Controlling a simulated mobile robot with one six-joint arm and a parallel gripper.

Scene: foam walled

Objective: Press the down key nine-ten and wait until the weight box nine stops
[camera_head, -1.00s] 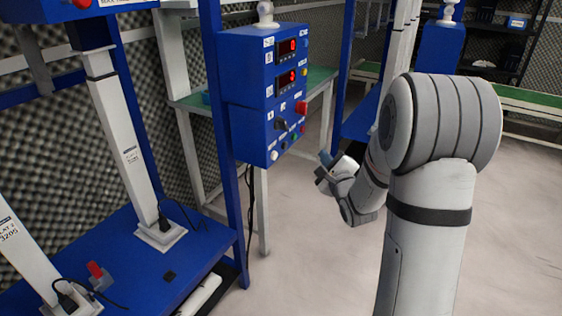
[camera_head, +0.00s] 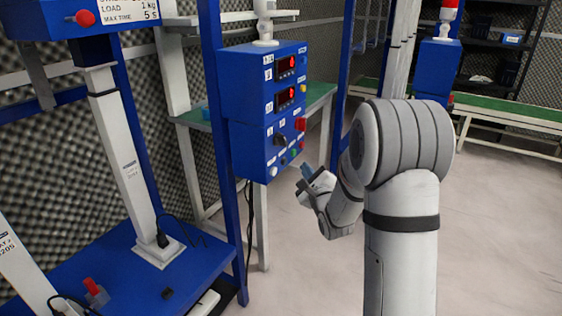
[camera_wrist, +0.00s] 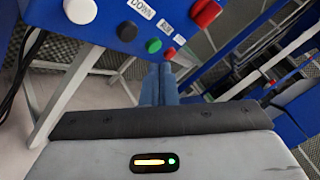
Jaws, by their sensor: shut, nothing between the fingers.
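A blue control box (camera_head: 262,95) on a blue post carries two red displays, a key switch and a row of buttons along its lower front. In the wrist view, a DOWN label (camera_wrist: 142,8) sits above a dark round button (camera_wrist: 127,32), with a white button and a green button on either side. My gripper (camera_head: 306,172) is shut and empty, just right of the box's lower buttons. Its blue fingertips (camera_wrist: 160,72) show below the green button; contact cannot be told. A blue box (camera_head: 100,15) reading "LOAD 1 kg, MAX TIME 5 s" sits upper left on a white column; its number is not legible.
A large red knob (camera_wrist: 206,12) sits beside the buttons. A blue platform (camera_head: 110,255) with white columns and cables is at lower left. A green-topped table (camera_head: 318,86) stands behind the box. The pale floor (camera_head: 490,230) at right is clear.

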